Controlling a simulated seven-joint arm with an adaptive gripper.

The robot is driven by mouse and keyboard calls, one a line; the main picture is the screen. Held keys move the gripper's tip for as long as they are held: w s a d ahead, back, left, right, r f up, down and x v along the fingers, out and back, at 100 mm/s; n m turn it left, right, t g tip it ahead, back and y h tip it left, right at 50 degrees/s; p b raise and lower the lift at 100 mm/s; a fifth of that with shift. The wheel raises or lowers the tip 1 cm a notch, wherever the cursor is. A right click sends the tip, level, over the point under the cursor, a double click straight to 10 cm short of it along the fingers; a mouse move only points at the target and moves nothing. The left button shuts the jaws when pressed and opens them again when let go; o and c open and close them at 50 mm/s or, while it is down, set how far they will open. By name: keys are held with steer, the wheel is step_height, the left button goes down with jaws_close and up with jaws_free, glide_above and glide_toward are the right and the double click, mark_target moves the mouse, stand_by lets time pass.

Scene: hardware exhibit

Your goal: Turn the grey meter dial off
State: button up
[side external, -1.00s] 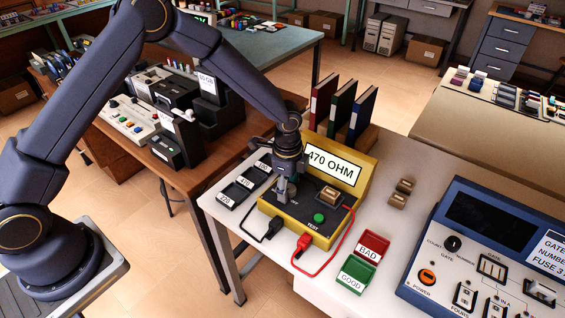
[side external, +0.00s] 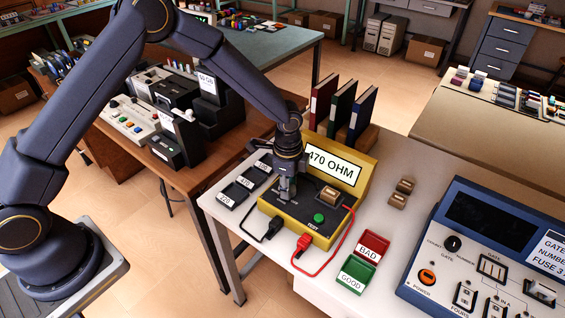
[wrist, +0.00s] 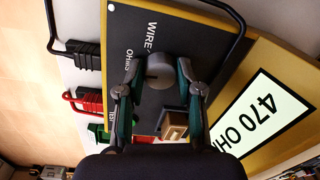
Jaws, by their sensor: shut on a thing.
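The yellow meter (side external: 318,237) stands on the white table, with a black sloped panel and a raised display (side external: 331,165) that reads 470 OHM. My gripper (side external: 287,195) points down onto the left part of the panel and hides the dial in the side view. In the wrist view the round grey dial (wrist: 160,72) sits between the two fingers of my gripper (wrist: 157,66), which are shut on its sides. Panel lettering beside it reads WIRE and OHMS; the rest of the dial's marking is hidden or too small to read.
A green button (side external: 319,218) and a tan part (side external: 328,200) sit on the panel. Black (side external: 271,229) and red (side external: 303,242) plugs with leads are at the meter's front. Red BAD (side external: 372,247) and green GOOD (side external: 355,274) trays lie right; black trays (side external: 234,194) lie left.

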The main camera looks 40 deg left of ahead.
steer(key=n, duration=0.4)
steer(key=shift+d+n, duration=0.1)
steer(key=shift+n, duration=1.8)
steer(key=shift+s, duration=0.1)
steer(key=o, duration=1.2)
steer(key=shift+c, duration=0.2)
step_height(320, 180, up, 12)
steer(key=shift+s+d, duration=0.15)
steer(key=shift+d, duration=0.15)
